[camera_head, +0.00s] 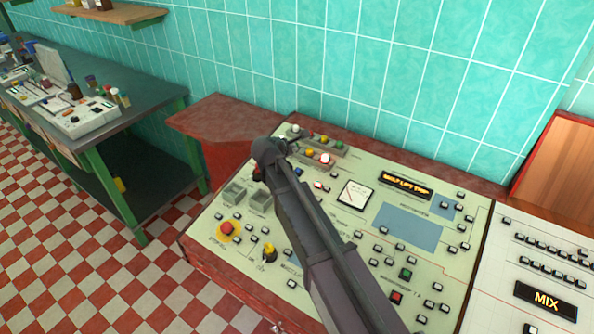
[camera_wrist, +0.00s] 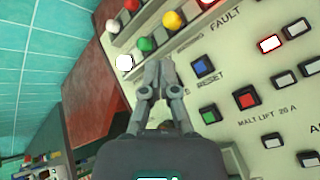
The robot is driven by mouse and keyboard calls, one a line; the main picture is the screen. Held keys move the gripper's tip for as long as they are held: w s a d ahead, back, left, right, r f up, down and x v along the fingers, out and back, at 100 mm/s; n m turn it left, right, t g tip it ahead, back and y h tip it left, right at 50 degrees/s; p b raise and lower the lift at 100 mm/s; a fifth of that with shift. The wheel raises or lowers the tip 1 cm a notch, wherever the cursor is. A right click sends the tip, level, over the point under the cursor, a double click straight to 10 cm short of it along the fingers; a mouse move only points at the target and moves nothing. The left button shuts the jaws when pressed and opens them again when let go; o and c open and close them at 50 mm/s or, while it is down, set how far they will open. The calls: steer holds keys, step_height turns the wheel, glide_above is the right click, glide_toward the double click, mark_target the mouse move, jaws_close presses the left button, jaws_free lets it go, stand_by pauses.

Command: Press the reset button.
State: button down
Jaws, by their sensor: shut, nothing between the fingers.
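The reset button is a blue square push button (camera_wrist: 203,66) with the word RESET beside it on the pale control panel (camera_wrist: 245,65). In the wrist view it lies just right of my fingertips. My gripper (camera_wrist: 163,64) is shut and empty, with its fingertips close together over the panel beside the button. I see no contact with the button, and the height of the tips above the panel is hard to tell. In the head view my arm crosses the panel and hides part of it; a small blue button (camera_head: 299,171) shows just right of my wrist.
Coloured lamps (camera_wrist: 145,44) line the raised strip by the FAULT label. A red button (camera_wrist: 245,97) and a green button (camera_wrist: 210,114) sit close by. The panel also has a red mushroom button (camera_head: 228,228) and a lit amber display (camera_head: 405,185). A tiled wall (camera_head: 400,70) stands behind.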

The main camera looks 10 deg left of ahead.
steer(key=shift+f, duration=0.2)
steer(key=f+b, duration=0.2)
steer(key=b, duration=0.1)
steer(key=w+f+b, duration=0.1)
steer(key=f+b, duration=0.1)
steer(key=f, duration=0.1)
steer(key=f+b, duration=0.3)
steer(key=shift+w+d+f+b, duration=0.15)
steer(key=shift+w+d+b, duration=0.1)
steer(key=shift+w+b, duration=0.05)
steer(key=shift+w+f+b, duration=0.15)
steer(key=shift+f+b, duration=0.6)
stand_by(2.4)
steer(key=shift+r, duration=0.15)
steer(key=shift+r+p, duration=0.65)
steer(key=shift+p, duration=0.15)
stand_by(0.3)
steer(key=shift+s+a+r+p, duration=0.1)
steer(key=shift+s+r+p, duration=0.1)
steer(key=shift+r+p, duration=0.6)
steer(key=shift+s+r+p, duration=0.2)
steer(key=shift+r+p, duration=0.65)
steer(key=shift+s+a+r+p, duration=0.1)
steer(key=shift+s+r+p, duration=0.1)
steer(key=shift+r+p, duration=0.6)
steer(key=shift+a, duration=0.1)
